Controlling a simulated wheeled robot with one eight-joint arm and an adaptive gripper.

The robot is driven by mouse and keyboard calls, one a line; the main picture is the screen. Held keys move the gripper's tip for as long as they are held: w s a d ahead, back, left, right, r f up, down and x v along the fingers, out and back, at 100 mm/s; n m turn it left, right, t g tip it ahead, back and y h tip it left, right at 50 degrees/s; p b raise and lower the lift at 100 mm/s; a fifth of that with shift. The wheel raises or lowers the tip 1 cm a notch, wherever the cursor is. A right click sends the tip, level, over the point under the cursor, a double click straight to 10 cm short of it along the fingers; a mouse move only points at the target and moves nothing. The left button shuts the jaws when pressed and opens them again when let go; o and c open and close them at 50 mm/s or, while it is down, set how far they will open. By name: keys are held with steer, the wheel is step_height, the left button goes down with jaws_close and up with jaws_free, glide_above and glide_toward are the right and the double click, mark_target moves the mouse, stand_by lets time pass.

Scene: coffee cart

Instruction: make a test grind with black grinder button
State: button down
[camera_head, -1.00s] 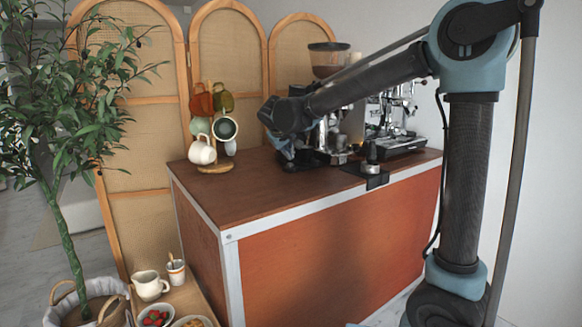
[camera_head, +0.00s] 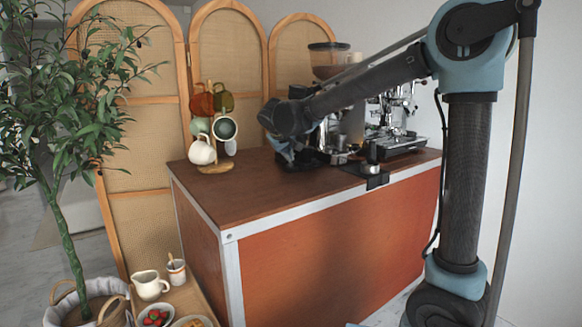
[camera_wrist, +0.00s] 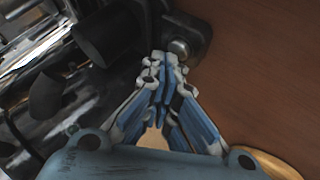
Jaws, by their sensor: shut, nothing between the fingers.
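The coffee grinder shows its hopper (camera_head: 328,55) at the back of the cart top in the head view; my arm hides much of its body. My gripper (camera_wrist: 165,62) is shut and empty, pointing at the grinder's base. In the wrist view its fingertips are at or very near a small round silver knob (camera_wrist: 180,48) on a black base piece (camera_wrist: 188,30); I cannot tell if they touch. I cannot clearly make out the black button. In the head view my gripper (camera_head: 290,152) is low over the cart top, beside the grinder.
The espresso machine (camera_head: 395,120) stands right of the grinder. A tamper stand (camera_head: 372,170) sits at the cart's front edge. A mug tree (camera_head: 215,168) with several cups stands left on the brown cart top (camera_head: 235,195). The front left of the top is clear.

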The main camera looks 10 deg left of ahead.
steer(key=shift+f, duration=0.45)
stand_by(0.6)
steer(key=shift+r, duration=0.9)
steer(key=shift+f, duration=0.15)
steer(key=shift+f, duration=0.3)
steer(key=shift+f, duration=0.45)
stand_by(1.1)
steer(key=shift+r, duration=0.9)
steer(key=shift+r, duration=0.1)
